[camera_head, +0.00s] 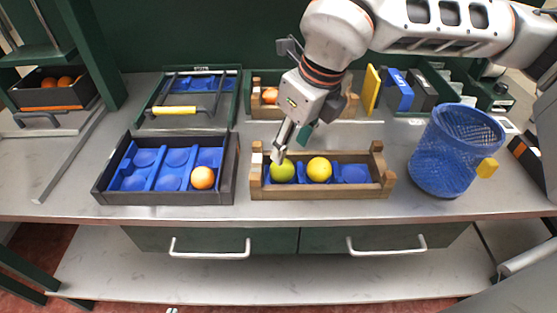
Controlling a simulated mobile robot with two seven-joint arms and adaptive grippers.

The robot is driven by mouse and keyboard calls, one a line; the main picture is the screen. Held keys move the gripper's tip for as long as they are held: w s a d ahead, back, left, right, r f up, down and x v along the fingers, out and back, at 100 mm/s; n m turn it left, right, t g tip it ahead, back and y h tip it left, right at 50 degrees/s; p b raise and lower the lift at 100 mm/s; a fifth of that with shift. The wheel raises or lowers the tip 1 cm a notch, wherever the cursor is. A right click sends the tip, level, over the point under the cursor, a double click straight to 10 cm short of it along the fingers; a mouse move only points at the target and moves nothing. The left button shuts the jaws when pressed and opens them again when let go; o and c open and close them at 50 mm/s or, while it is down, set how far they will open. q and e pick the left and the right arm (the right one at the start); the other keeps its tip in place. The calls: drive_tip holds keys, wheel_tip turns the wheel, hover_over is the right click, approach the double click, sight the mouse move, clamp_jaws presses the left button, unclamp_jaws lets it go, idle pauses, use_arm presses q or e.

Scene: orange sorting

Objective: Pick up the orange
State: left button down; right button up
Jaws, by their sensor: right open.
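An orange (203,178) sits in the front right pocket of the black tray (167,201) with blue inserts. Another orange (270,96) shows partly in the rear wooden crate (256,107). The front wooden crate (318,192) holds a green fruit (283,171) at its left and a yellow fruit (319,168) in the middle. My right gripper (290,148) points down, open, just above the green fruit. One fingertip reaches the fruit's top edge; I cannot tell whether it touches. My left gripper is not in view.
A blue mesh basket (455,150) stands at the right. Behind the black tray is a green bin (236,97) with a yellow handle. A dark box with oranges (48,98) stands far left. The bench front edge (300,219) is clear.

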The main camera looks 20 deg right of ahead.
sight(282, 170)
drive_tip(key=shift+a+f, duration=0.15)
drive_tip(key=shift+f, duration=0.65)
drive_tip(key=x, duration=0.5)
drive_tip(key=shift+w+a, duration=0.1)
drive_tip(key=shift+w, duration=0.1)
drive_tip(key=c, duration=0.8)
